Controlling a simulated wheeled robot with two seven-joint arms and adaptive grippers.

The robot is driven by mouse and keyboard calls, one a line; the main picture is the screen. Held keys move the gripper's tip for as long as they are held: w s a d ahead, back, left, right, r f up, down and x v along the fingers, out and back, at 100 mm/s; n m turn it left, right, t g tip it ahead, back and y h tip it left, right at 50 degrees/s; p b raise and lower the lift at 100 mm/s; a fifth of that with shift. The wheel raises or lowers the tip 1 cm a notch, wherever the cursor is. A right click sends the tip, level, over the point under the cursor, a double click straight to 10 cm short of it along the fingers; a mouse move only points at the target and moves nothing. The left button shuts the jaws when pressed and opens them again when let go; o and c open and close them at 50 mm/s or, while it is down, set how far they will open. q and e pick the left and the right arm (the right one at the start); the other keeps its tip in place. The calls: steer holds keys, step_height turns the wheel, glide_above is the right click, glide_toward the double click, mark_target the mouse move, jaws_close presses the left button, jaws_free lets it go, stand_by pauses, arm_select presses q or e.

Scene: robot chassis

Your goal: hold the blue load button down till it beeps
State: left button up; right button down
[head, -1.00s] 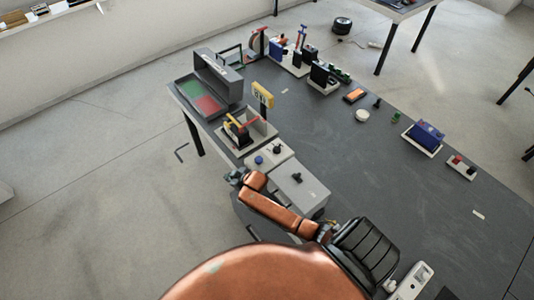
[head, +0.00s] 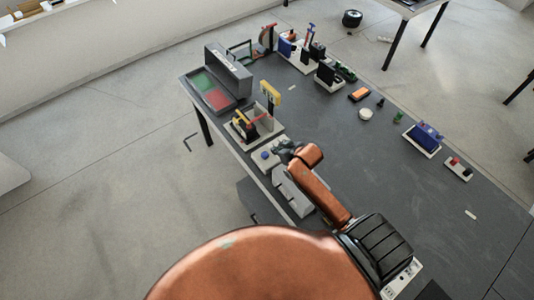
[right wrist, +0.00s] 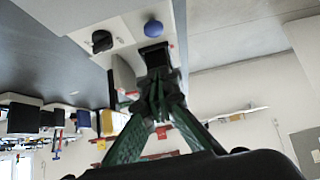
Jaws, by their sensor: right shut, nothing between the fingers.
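The blue button (head: 265,155) sits on a small pale box (head: 261,164) at the table's near left edge. In the right wrist view, the blue button (right wrist: 154,28) is a round dome on the pale panel, beside a black knob (right wrist: 102,41). My right gripper (head: 282,149) is just right of the button in the head view, and hides part of the box. In the right wrist view, the closed fingertips (right wrist: 154,54) of my right gripper appear just below the button, with a small gap in the picture; I cannot tell the height between them. My left gripper is not in view.
A grey box (head: 293,192) lies under my right forearm. A holder with a yellow sign (head: 270,92) and a red-green tray (head: 208,92) stand behind the button. Several small items lie farther right; the table's middle is mostly clear.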

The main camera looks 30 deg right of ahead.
glide_above(263, 153)
steer(key=s, duration=0.3)
steer(key=f, duration=0.6)
steer(key=shift+w+d+f+p, duration=0.15)
steer(key=shift+w+f+p, duration=0.05)
steer(key=shift+f+p, duration=0.15)
step_height(263, 153, down, 2)
steer(key=shift+s+f, duration=0.1)
steer(key=shift+f, duration=0.85)
steer(key=shift+f, duration=0.1)
